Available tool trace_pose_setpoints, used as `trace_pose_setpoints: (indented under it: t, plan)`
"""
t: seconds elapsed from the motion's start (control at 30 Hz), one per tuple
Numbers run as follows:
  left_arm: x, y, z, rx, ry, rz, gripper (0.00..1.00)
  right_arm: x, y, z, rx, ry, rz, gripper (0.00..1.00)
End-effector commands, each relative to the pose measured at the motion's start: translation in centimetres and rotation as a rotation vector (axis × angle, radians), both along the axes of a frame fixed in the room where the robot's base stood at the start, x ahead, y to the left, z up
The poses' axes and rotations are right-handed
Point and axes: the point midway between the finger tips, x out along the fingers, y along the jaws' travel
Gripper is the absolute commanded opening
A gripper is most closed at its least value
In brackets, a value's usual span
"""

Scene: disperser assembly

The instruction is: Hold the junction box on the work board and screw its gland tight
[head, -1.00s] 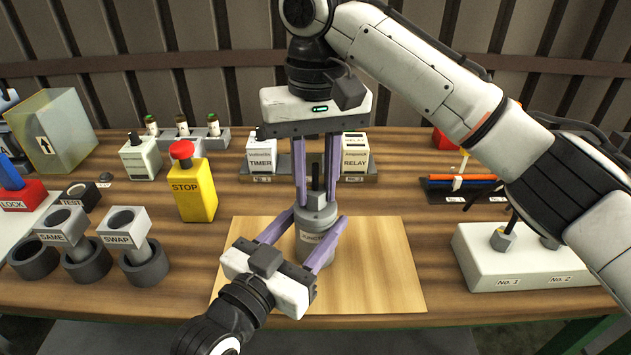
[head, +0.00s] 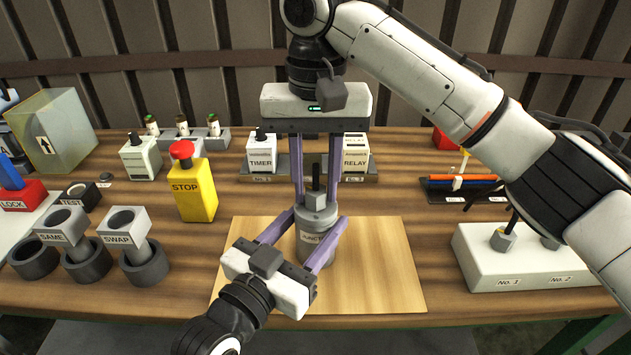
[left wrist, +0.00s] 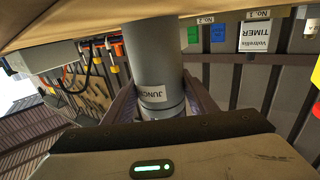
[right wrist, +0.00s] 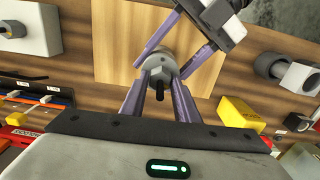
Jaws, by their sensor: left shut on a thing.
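The junction box (head: 315,245) is a grey upright cylinder with a partly hidden label, standing on the pale work board (head: 385,270). My left gripper (head: 315,232) is shut on it from the front, one finger on each side; the box also shows in the left wrist view (left wrist: 153,68). The gland (head: 315,200) is a grey nut on top of the box, with a dark stub rising from it. My right gripper (head: 315,195) points straight down, its fingers on either side of the gland. Whether they touch it is unclear. The gland also shows in the right wrist view (right wrist: 159,76).
A yellow STOP box (head: 195,190) and grey SAME and SWAP holders (head: 125,225) stand left. TIMER (head: 262,155) and RELAY (head: 355,155) modules are behind. A white No. 1/No. 2 block (head: 525,262) is at right. The board's right part is clear.

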Motion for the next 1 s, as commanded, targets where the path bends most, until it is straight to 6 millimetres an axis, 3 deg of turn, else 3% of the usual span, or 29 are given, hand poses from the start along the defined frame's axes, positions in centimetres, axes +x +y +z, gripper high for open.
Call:
trace_pose_setpoints:
  t: [0.1,0.47,1.0]
  plan:
    - [-0.1,-0.1,-0.1,-0.001,0.002,-0.002,0.14,0.0,0.0,0.0,0.0,0.001,0.001,0.43]
    - [0.0,0.0,0.0,-0.002,0.002,0.0,0.14,-0.1,0.0,0.7,-0.002,0.002,0.004,0.43]
    - [0.0,0.0,0.0,-0.001,0.002,0.001,0.14,0.0,0.0,10.7,-0.002,0.0,0.0,0.43]
